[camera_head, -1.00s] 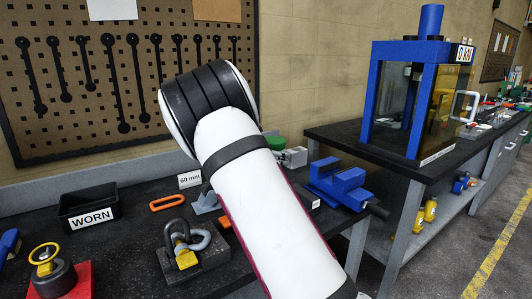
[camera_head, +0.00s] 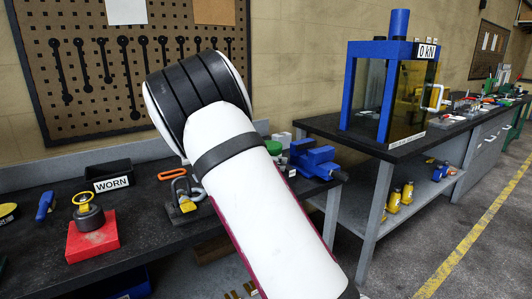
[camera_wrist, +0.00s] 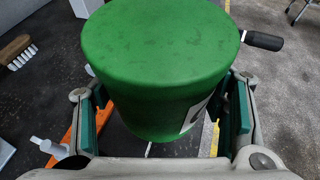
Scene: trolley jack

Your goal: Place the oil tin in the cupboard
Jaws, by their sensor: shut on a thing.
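The green oil tin (camera_wrist: 160,65) fills the upper middle of the wrist view, its round lid toward the camera and a white label edge at its lower right. My gripper (camera_wrist: 162,118) is shut on the tin, one green-padded finger on each side. In the head view only a small green part of the tin (camera_head: 273,147) shows beside my white arm, which hides my gripper and the rest. I cannot make out a cupboard for certain; a grey cabinet with drawers (camera_head: 487,145) stands at the far right.
The dark workbench (camera_head: 140,235) holds a WORN bin (camera_head: 108,178), a red block (camera_head: 92,236) and a blue vise (camera_head: 314,160). A blue-framed press (camera_head: 385,95) stands on another bench. Grey floor at the right is clear. A brush (camera_wrist: 14,48) shows in the wrist view.

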